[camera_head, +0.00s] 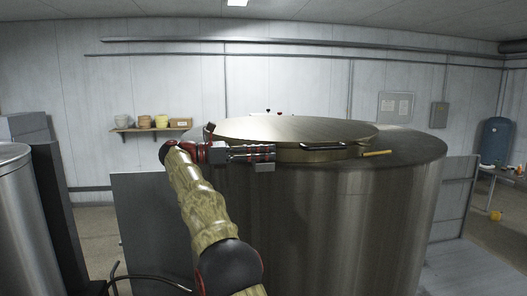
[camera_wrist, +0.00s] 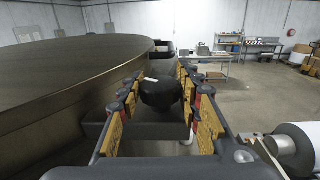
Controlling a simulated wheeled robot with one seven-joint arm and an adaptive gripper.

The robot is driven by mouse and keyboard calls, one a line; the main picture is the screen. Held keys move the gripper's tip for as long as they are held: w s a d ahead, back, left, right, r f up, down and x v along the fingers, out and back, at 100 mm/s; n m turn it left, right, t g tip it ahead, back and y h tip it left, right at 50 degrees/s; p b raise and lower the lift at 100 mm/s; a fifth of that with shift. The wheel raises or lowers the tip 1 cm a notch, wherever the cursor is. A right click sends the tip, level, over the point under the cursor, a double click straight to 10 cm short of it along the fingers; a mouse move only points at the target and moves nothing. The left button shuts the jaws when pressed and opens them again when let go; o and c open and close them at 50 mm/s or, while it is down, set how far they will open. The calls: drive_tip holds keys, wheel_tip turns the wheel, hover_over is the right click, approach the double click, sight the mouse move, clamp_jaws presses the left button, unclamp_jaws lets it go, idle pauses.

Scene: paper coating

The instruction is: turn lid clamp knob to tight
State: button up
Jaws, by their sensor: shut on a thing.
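The wide steel tank (camera_head: 330,210) stands in front of me with a round metal lid (camera_head: 290,127) on top. The lid's curved edge fills the left of the wrist view (camera_wrist: 65,75). A black lid clamp knob (camera_wrist: 160,91) with a small white mark on top sits beside the lid edge. My gripper (camera_head: 264,153) reaches in from the left along the near lid rim. In the wrist view its fingers (camera_wrist: 160,100) are on both sides of the knob, shut on it. The knob is hidden behind my gripper in the head view.
A black handle (camera_head: 322,146) and a yellow lever (camera_head: 377,153) are on the near lid side, right of my gripper. Small knobs (camera_head: 279,112) show at the far rim. A wall shelf (camera_head: 150,128) holds containers. A workbench (camera_wrist: 206,63) and open floor lie beyond.

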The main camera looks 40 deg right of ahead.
drive_tip(key=o, duration=1.2)
drive_tip(key=shift+v, duration=3.8)
